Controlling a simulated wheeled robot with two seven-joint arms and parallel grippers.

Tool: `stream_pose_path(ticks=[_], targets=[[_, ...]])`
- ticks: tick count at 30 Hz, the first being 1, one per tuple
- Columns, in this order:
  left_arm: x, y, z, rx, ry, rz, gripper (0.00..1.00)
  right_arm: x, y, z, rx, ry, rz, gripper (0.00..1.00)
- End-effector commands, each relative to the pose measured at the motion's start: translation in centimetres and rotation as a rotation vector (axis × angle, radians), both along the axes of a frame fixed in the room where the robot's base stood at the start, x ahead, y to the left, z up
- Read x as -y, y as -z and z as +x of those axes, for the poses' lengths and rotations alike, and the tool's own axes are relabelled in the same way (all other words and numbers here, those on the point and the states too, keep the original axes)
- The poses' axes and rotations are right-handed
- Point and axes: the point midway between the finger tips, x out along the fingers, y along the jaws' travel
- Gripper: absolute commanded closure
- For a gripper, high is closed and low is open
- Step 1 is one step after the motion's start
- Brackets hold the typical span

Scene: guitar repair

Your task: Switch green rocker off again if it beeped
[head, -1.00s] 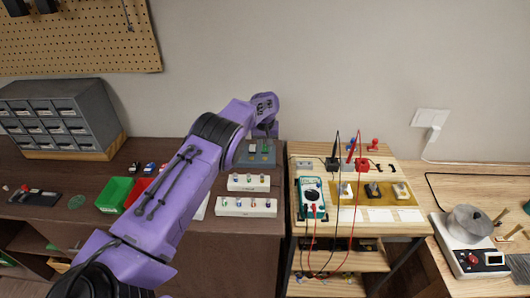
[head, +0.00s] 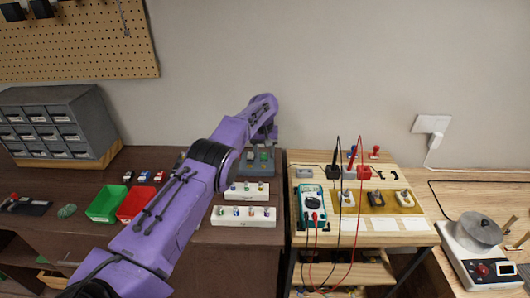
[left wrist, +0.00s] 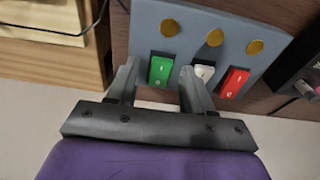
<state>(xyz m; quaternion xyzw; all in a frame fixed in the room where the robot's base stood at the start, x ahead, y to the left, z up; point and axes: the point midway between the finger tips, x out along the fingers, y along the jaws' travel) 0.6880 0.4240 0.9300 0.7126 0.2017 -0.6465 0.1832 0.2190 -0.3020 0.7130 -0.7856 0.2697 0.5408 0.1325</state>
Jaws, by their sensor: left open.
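A grey-blue switch panel (left wrist: 205,38) fills the top of the left wrist view. It carries a green rocker (left wrist: 161,70), a white rocker (left wrist: 204,73) and a red rocker (left wrist: 233,83). A round gold dome sits beyond each one. My left gripper (left wrist: 160,67) is open, its fingertips on either side of the green rocker; I cannot tell whether they touch. The right finger partly covers the white rocker. Which way the green rocker is tipped is unclear. In the head view, the panel (head: 246,166) is below my left wrist. My right gripper is out of view.
A green bin (head: 105,204) and red bin (head: 136,204) stand left of the panel. White strips (head: 243,221) with small coloured parts lie in front. A teal multimeter (head: 312,203) with leads stands on the table to the right. A drawer cabinet (head: 60,120) is far left.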

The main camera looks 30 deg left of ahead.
Motion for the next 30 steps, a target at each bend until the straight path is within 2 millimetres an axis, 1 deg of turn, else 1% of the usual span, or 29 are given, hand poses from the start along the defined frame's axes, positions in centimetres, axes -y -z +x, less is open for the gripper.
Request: stream_pose_path(ticks=[2,5,10,15,18,20,30], targets=[[0.0,-0.5,0.0,0.002,0.0,0.0,0.49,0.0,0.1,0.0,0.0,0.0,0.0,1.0],[0.1,-2.0,0.0,0.003,0.0,-0.001,0.49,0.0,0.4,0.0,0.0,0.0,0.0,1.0],[0.4,-6.2,-0.3,0.003,0.002,0.0,0.49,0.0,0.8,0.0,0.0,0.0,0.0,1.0],[0.6,-9.5,-0.5,0.001,0.001,-0.002,0.49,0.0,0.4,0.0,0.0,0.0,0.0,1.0],[0.6,-10.2,-0.6,-0.001,0.001,0.0,0.49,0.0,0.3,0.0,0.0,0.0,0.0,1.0],[0.6,-10.4,-0.6,-0.002,0.001,-0.001,0.49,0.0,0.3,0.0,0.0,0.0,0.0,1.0],[0.6,-10.3,-0.6,-0.001,0.002,0.0,0.49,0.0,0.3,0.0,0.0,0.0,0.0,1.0]])
